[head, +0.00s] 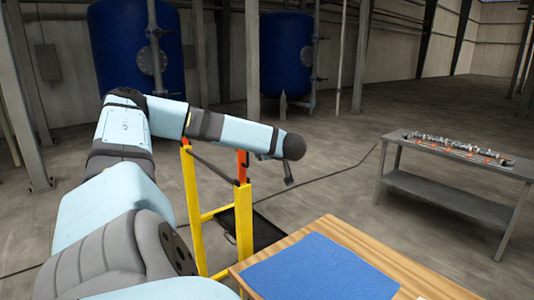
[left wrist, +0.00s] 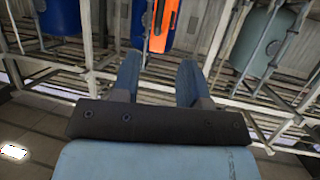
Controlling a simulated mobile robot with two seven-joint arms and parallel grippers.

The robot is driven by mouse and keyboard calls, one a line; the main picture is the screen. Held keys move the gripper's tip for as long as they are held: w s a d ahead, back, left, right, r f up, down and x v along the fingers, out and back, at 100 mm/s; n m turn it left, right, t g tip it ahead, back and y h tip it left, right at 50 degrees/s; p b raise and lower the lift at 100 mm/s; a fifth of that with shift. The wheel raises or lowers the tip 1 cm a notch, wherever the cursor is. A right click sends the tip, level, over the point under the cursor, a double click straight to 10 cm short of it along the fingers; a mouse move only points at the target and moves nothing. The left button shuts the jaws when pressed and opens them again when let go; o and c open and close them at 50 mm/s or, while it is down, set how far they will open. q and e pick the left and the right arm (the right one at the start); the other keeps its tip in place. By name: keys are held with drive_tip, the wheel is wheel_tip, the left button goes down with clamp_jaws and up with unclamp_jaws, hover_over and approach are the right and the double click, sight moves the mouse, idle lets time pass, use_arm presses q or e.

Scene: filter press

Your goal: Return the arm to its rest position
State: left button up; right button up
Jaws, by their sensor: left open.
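My left arm comes in from the left in the head view and reaches across above a yellow stand. My left gripper (left wrist: 160,80) shows in the left wrist view with its two blue fingers apart and nothing between them. In the head view only a small dark part of the gripper (head: 288,178) shows below the arm's rounded end. My right gripper is in neither view.
The yellow stand (head: 244,225) with orange upper parts is close behind and below my left arm. A wooden table (head: 345,228) with a blue mat (head: 320,270) is at front. A grey bench (head: 440,190) bearing small parts stands right. Blue tanks (head: 286,60) stand behind.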

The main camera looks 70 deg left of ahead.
use_arm(q)
drive_tip(key=shift+d+r, duration=0.1)
drive_tip(key=shift+d, duration=0.2)
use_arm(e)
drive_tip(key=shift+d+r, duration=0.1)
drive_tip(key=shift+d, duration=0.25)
use_arm(q)
drive_tip(key=shift+a, duration=0.1)
